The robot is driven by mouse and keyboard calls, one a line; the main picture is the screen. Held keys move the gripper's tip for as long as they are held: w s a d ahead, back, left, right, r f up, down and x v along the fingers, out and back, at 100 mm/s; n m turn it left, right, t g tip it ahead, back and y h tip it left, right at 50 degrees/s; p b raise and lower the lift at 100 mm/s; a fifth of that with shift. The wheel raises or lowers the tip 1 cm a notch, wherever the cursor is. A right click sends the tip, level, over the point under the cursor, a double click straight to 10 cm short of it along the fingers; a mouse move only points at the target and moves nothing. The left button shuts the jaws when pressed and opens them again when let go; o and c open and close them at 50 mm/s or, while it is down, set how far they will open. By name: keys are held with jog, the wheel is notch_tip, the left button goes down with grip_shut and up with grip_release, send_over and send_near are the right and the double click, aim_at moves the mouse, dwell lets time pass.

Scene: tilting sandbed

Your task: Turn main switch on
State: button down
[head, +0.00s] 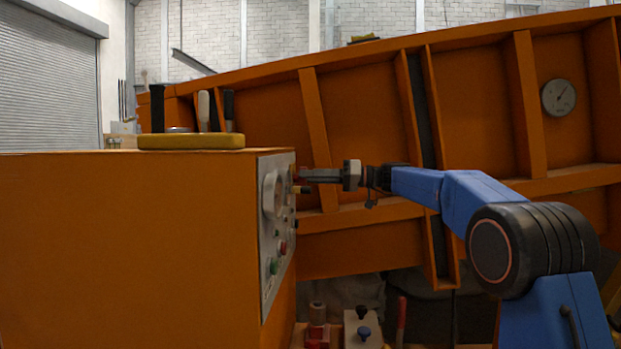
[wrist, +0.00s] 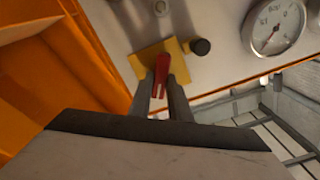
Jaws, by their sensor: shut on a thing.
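The main switch is a red handle (wrist: 161,70) on a yellow plate (wrist: 144,60), fixed to the grey control panel (wrist: 112,25). In the wrist view my gripper (wrist: 161,90) has its two fingers on either side of the red handle, shut on it. In the head view my gripper (head: 303,176) reaches left to the panel's upper right edge; the panel (head: 268,240) is seen at a steep angle on the orange cabinet (head: 130,245). The switch itself is too small to make out clearly there.
A black knob (wrist: 200,46) and a pressure gauge (wrist: 277,28) sit close to the switch. A yellow tray (head: 190,142) with upright handles stands on the cabinet. The large orange sandbed (head: 370,110) rises behind my arm. Red and blue-knobbed items lie low in front.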

jog(key=m, duration=1.1)
jog(key=shift+w+f, duration=0.2)
jog(key=shift+f, duration=0.1)
jog(key=shift+m, duration=0.5)
jog(key=c, duration=1.6)
grip_release()
jog(key=shift+c, duration=0.2)
jog(key=d, duration=1.7)
jog(key=shift+s+d, duration=0.2)
jog(key=shift+s, duration=0.1)
